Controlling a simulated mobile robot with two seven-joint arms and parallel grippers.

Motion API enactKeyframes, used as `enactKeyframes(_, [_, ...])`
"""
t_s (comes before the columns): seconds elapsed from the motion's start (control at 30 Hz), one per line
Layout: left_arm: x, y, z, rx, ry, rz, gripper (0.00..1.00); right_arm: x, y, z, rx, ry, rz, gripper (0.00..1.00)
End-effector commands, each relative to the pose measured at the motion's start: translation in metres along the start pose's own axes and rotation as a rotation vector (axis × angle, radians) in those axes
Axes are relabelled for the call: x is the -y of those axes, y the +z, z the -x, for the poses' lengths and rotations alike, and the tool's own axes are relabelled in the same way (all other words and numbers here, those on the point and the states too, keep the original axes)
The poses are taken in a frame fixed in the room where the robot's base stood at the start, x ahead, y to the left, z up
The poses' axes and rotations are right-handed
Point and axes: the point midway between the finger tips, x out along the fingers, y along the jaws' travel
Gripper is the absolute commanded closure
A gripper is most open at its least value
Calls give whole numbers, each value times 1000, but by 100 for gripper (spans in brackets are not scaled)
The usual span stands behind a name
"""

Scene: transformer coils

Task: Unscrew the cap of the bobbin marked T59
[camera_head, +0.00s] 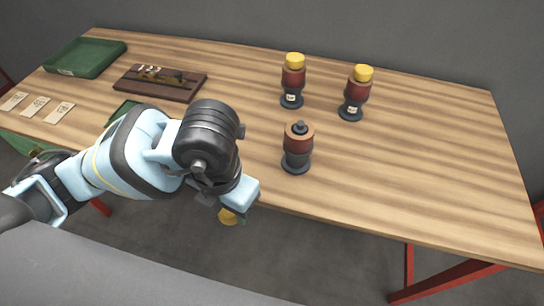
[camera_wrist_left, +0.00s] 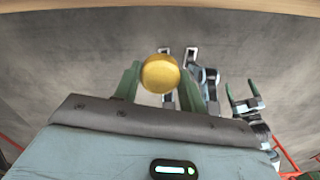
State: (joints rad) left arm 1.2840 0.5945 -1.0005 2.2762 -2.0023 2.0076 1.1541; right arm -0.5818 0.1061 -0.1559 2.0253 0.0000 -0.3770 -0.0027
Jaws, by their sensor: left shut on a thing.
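A dark red and black bobbin (camera_head: 298,160) stands upright near the table's front edge without a yellow cap; a dark stud shows on its top. Two more bobbins, one at the back left (camera_head: 292,80) and one at the back right (camera_head: 356,92), stand upright with yellow caps on. Their small labels are too small to read. My left gripper (camera_head: 236,206) is shut on a yellow cap (camera_head: 229,217), left of the front bobbin and past the table edge. The cap (camera_wrist_left: 160,73) shows between its green fingers in the left wrist view. My right gripper (camera_wrist_left: 244,98) appears there, open and empty.
A green tray (camera_head: 68,72) stands at the back left, beside a dark wooden board (camera_head: 128,84) with markings. Several pale cards (camera_head: 36,105) lie at the left. The table (camera_head: 420,180) is clear right of the bobbins.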

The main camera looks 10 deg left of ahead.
Motion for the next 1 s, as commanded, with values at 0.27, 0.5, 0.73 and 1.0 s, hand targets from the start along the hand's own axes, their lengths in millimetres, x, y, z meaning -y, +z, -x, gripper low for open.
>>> enactKeyframes(0.27, [-1, 4, 0, 1, 0, 26, 86, 0, 0, 0, 0, 0, 0, 14])
enactKeyframes(0.5, [-21, 45, -4, 0, 0, 29, 86, 0, 0, -1, 0, 0, 0, 14])
enactKeyframes(0.73, [-43, 92, -9, 1, 1, 27, 86, 0, 0, 0, 0, 0, 0, 14])
enactKeyframes(1.0, [-61, 131, -13, 1, 0, 24, 86, 0, 1, -1, 1, 0, 0, 14])
